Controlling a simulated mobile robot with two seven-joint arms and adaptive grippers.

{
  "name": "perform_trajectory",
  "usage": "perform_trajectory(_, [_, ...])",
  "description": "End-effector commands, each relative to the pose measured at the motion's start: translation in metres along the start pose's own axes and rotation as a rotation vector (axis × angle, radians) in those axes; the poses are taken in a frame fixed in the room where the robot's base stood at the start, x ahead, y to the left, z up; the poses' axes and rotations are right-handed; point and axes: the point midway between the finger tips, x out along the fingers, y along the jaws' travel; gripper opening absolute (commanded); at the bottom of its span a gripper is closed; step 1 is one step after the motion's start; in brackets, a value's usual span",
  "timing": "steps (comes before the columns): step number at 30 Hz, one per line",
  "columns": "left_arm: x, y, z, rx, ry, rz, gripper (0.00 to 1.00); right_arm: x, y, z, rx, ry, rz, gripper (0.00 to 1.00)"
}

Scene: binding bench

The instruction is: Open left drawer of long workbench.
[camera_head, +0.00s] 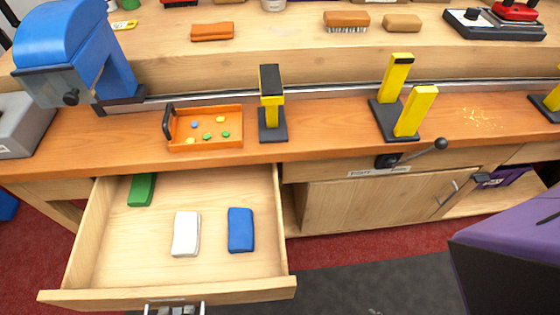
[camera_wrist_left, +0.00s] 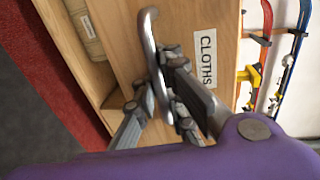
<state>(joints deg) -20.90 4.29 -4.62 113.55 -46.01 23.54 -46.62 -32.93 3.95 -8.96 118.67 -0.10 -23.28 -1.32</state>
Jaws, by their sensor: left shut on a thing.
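The long workbench (camera_head: 340,130) has its left drawer (camera_head: 168,296) pulled well out. Inside lie a green block (camera_head: 142,189), a white block (camera_head: 186,233) and a blue block (camera_head: 240,229). The metal handle (camera_wrist_left: 149,28) is on the drawer front, beside a label reading CLOTHS (camera_wrist_left: 206,58). My left gripper (camera_wrist_left: 158,82) is shut on this handle in the left wrist view. In the head view only a little of my left gripper (camera_head: 175,309) shows at the bottom edge, by the handle. My right gripper is not in view.
On the benchtop stand an orange tray (camera_head: 206,107) of small pieces, a blue machine (camera_head: 75,45) and yellow uprights (camera_head: 397,75). A lever with a black knob (camera_head: 441,143) juts from the bench front. Dark floor matting (camera_head: 370,270) is clear right of the drawer.

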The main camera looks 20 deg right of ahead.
Motion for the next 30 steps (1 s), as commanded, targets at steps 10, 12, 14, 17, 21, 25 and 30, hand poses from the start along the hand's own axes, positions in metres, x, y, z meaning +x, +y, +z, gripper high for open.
perform_trajectory(10, [-0.007, -0.002, 0.001, 0.000, 0.000, -0.008, 0.00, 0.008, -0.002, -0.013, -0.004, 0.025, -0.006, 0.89])
perform_trajectory(12, [-0.007, -0.003, 0.001, 0.000, 0.000, -0.009, 0.00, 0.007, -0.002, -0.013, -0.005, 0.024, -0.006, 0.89])
perform_trajectory(14, [-0.006, -0.003, 0.001, 0.000, 0.000, -0.010, 0.00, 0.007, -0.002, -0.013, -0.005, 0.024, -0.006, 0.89])
perform_trajectory(17, [-0.006, -0.003, 0.001, 0.000, 0.000, -0.010, 0.06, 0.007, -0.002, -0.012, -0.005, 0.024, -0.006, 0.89])
perform_trajectory(21, [-0.006, -0.002, 0.001, 0.000, 0.000, -0.008, 0.17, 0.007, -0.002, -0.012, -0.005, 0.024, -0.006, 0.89])
perform_trajectory(25, [-0.007, -0.001, 0.001, 0.000, 0.000, -0.006, 0.17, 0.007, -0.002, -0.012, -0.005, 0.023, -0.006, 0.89])
perform_trajectory(30, [-0.009, 0.000, 0.000, -0.001, -0.001, -0.003, 0.17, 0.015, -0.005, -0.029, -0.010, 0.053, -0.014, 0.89])
